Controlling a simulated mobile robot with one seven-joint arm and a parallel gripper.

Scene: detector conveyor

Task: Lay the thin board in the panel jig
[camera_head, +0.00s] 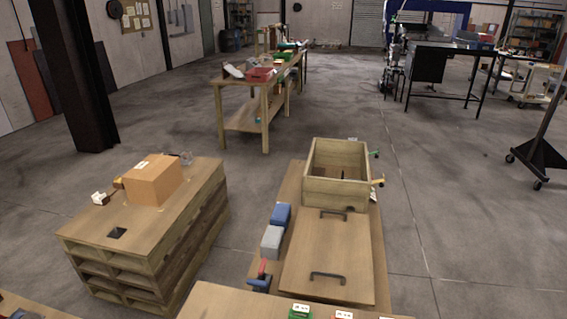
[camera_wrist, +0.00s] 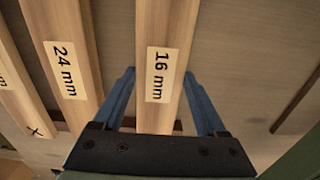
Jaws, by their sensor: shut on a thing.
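In the wrist view, a pale wooden board labelled "16 mm" (camera_wrist: 165,30) runs up the picture between the two blue fingers of my gripper (camera_wrist: 158,76). The fingers are shut on this board, one at each side. A board labelled "24 mm" (camera_wrist: 66,70) lies to its left, apart from my gripper. Another board (camera_wrist: 14,75) is at the far left, its label cut off by the picture edge. My gripper does not show in the head view. I cannot tell the panel jig for certain in either view.
In the head view, an open wooden box (camera_head: 320,190) and a flat panel with two handles (camera_head: 327,255) are on a low bench. Blue and grey blocks stand at its left. A carton (camera_head: 153,184) sits on a pallet stack (camera_head: 90,235) at left. Open floor lies between.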

